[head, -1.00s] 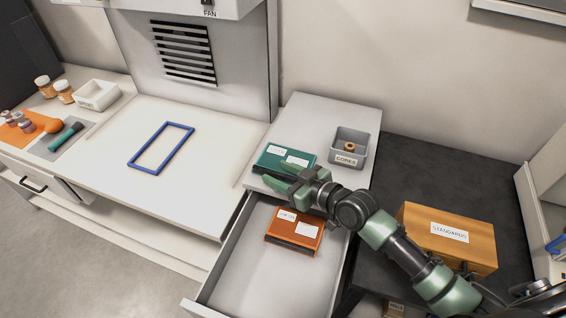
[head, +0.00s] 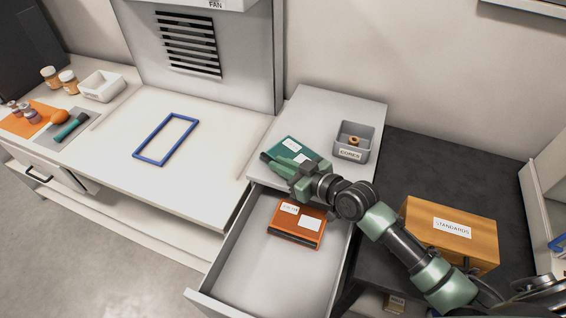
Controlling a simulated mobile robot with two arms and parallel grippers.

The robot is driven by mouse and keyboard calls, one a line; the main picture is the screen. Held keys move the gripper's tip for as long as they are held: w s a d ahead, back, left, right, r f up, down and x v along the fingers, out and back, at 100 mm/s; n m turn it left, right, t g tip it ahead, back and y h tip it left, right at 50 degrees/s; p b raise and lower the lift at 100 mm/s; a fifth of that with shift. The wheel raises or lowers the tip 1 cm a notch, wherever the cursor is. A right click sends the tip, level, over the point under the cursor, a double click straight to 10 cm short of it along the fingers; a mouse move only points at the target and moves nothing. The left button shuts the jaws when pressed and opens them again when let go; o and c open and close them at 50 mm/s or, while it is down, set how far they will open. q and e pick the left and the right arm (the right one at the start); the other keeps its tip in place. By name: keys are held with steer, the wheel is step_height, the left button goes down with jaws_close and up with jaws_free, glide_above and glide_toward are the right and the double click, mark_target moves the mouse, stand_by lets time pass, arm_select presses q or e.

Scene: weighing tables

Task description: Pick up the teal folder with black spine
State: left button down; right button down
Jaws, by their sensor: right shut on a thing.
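The teal folder with black spine (head: 290,146) is at the front left of the white cabinet top. It has white labels on its upper face. My right gripper (head: 274,165) is at the folder's front edge, shut on it. The gripper and wrist hide the front right part of the folder, and I cannot tell whether it is clear of the top. My left gripper is not in view.
An open drawer (head: 250,262) below holds an orange folder (head: 298,222). A grey CORES bin (head: 366,140) stands right of the teal folder. An orange STANDARDS box (head: 450,228) sits on the dark table. A blue frame (head: 143,159) lies on the left bench.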

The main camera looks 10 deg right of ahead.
step_height(320, 180, up, 20)
steer(key=b, duration=0.1)
steer(key=s+d+r+m+t+h+b, duration=0.1)
steer(key=s+d+m+t+h+b, duration=0.1)
steer(key=s+d+m+h, duration=0.2)
steer(key=d+m+h, duration=0.2)
steer(key=d+h, duration=0.1)
steer(key=h, duration=0.1)
steer(key=shift+s+d+r+m+b, duration=0.2)
steer(key=shift+s+r+m+b, duration=0.05)
steer(key=shift+s+m+b, duration=0.15)
steer(key=shift+f, duration=0.1)
